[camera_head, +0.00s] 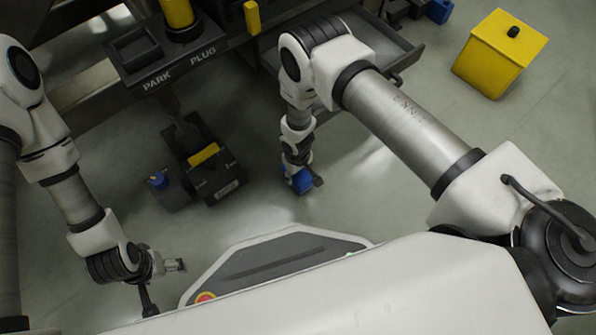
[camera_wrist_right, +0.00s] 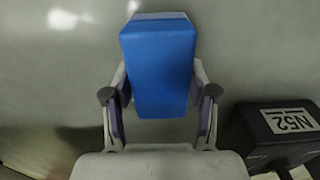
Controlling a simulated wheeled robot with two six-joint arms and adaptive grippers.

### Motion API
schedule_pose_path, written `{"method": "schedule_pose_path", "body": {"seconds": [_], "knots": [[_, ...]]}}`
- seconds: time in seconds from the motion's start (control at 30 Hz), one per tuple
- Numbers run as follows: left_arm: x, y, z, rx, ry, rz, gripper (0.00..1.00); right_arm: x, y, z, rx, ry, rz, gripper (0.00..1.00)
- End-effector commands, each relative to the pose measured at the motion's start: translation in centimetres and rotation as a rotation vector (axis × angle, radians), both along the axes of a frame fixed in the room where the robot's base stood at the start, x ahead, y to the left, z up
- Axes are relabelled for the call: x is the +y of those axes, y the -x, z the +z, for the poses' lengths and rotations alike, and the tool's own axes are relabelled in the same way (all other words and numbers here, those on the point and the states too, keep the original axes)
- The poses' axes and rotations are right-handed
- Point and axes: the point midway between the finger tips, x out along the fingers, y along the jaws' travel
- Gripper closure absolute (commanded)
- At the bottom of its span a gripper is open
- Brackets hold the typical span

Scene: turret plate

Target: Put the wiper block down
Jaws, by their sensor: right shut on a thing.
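The wiper block is blue with a pale far edge, and it fills the middle of the right wrist view (camera_wrist_right: 158,65). My right gripper (camera_wrist_right: 160,105) is shut on it, one finger on each side. In the head view the block (camera_head: 301,180) shows at the end of my right arm, above the floor area; its height above the floor is hard to tell. My right gripper (camera_head: 298,170) is small there and partly covers the block. My left gripper (camera_head: 178,265) is at the lower left, away from the block; its finger gap is too small to read.
A "PARK PLUG" bench (camera_head: 150,65) is at the upper left. A yellow bin (camera_head: 498,55) stands at the upper right.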

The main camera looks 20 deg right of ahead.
Motion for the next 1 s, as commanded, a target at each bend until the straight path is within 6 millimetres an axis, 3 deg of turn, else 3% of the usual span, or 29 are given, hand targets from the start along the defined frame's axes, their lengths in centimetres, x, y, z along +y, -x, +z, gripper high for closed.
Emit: {"method": "schedule_pose_path", "body": {"seconds": [0.03, 0.07, 0.1, 0.5, 0.67, 0.8, 1.0], "knots": [[0.0, 0.0, -0.4, 0.0, 0.0, 0.0, 0.17, 0.0, 0.0, -0.4, 0.0, 0.0, 0.0, 0.86], [0.0, 0.0, -0.2, 0.0, 0.0, 0.001, 0.17, 0.0, 0.0, -0.2, 0.0, 0.0, 0.0, 0.32], [0.0, 0.0, -0.2, 0.0, 0.0, 0.001, 0.17, 0.0, 0.0, -0.1, 0.0, 0.0, 0.0, 0.18], [0.0, 0.0, 0.6, 0.0, 0.0, 0.0, 0.17, 0.0, 0.0, 0.6, 0.0, 0.0, 0.0, 0.17], [0.0, 0.1, 3.5, 0.003, 0.001, -0.004, 0.17, 0.0, 0.0, 4.1, 0.0, 0.0, 0.0, 0.17], [-0.1, 0.2, 6.9, 0.004, 0.001, -0.006, 0.17, 0.0, 0.0, 8.0, 0.0, 0.0, 0.0, 0.17], [-0.1, 0.2, 10.1, 0.004, 0.001, -0.006, 0.17, 0.0, 0.0, 11.6, 0.0, 0.0, 0.0, 0.17]]}}
